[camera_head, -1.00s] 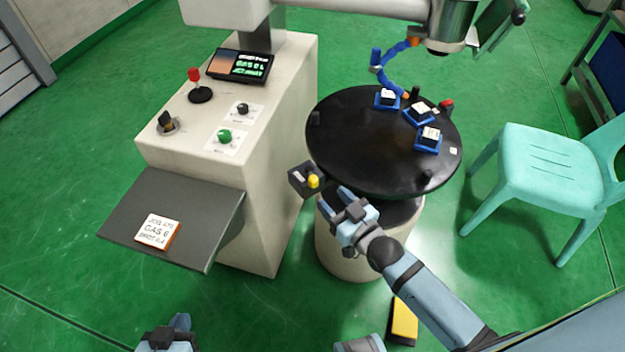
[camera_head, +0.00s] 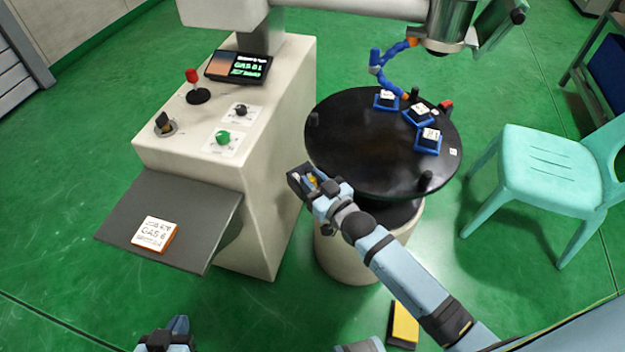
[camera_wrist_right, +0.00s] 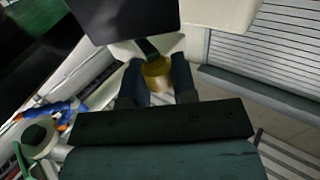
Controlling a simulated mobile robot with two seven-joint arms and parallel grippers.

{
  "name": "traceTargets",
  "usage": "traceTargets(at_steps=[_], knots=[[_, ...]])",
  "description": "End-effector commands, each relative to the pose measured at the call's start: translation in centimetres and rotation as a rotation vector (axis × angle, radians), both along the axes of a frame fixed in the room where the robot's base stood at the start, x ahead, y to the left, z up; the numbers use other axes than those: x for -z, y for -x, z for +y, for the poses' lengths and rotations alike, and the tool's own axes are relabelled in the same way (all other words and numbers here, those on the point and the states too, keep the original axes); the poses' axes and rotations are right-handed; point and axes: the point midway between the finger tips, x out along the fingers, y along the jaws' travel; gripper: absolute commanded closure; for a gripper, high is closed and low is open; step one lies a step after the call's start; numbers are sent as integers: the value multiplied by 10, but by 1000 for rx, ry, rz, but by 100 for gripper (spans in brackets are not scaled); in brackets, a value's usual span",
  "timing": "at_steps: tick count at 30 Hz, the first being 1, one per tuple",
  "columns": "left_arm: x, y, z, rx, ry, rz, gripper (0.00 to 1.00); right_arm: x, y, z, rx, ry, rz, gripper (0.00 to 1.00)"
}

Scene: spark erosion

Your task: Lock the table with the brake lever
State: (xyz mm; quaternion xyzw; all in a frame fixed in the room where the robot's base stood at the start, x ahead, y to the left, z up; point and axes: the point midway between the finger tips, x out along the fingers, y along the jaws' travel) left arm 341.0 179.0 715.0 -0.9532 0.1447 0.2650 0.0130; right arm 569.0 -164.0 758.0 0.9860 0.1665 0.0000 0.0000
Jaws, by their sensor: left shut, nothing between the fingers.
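The brake lever's yellow knob (camera_head: 313,180) is on a dark block (camera_head: 296,180) at the near left edge of the round black table (camera_head: 365,150). My right gripper (camera_head: 314,185) is at the knob and partly hides it. In the right wrist view, the yellow knob (camera_wrist_right: 156,74) sits between the two fingers of my right gripper (camera_wrist_right: 157,88), with little or no gap on either side; whether they press on it is unclear. My left gripper (camera_head: 178,328) is shut and empty at the bottom edge, away from the table.
Several blue fixtures with white-topped pieces (camera_head: 428,140) stand on the table. Small black posts (camera_head: 425,182) rise at its rim. The control console (camera_head: 270,130) stands left, with a sloping shelf (camera_head: 190,200) bearing a label card (camera_head: 155,235). A turquoise chair (camera_head: 545,165) stands right.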

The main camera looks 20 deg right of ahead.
Motion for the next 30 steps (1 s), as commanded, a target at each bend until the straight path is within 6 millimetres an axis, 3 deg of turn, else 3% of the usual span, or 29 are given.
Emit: traceTargets(at_steps=[30], knots=[[0,0,1,-1,-2,0,100,-1,-1,-15,-257,-1,-2,97]])
